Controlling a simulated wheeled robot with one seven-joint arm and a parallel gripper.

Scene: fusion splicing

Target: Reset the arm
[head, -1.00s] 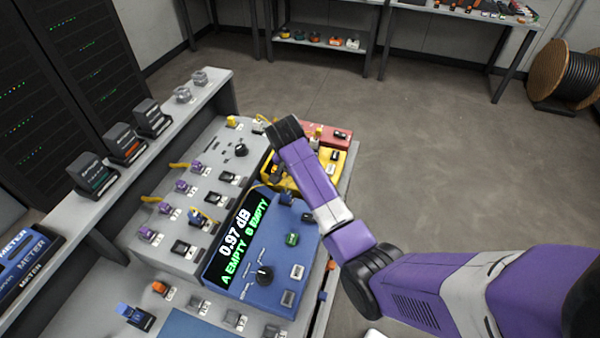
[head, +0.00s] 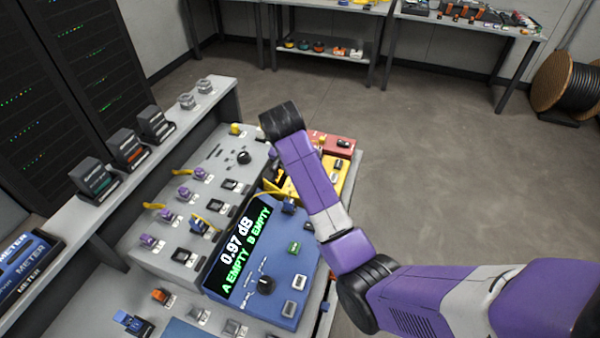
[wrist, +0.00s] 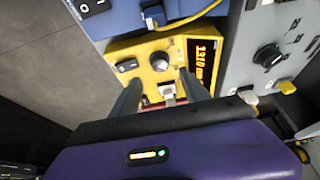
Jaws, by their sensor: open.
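My arm (head: 310,180) is purple and grey and reaches over the bench from the lower right in the head view. Its wrist end hides the gripper there. In the wrist view my gripper (wrist: 160,90) is open, with two dark fingers apart above a yellow box (wrist: 130,50). A small pale connector port shows between the fingers; I see nothing held. The yellow box has a lit 1310 display (wrist: 205,62), a round knob (wrist: 159,62) and a switch.
A blue meter (head: 270,262) reads 0.97 dB, A EMPTY, B EMPTY. A grey panel (head: 215,155) with several purple connectors stands behind it, and a red box (head: 338,143) beyond the yellow one. A cable spool (head: 575,85) stands far right. The floor on the right is clear.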

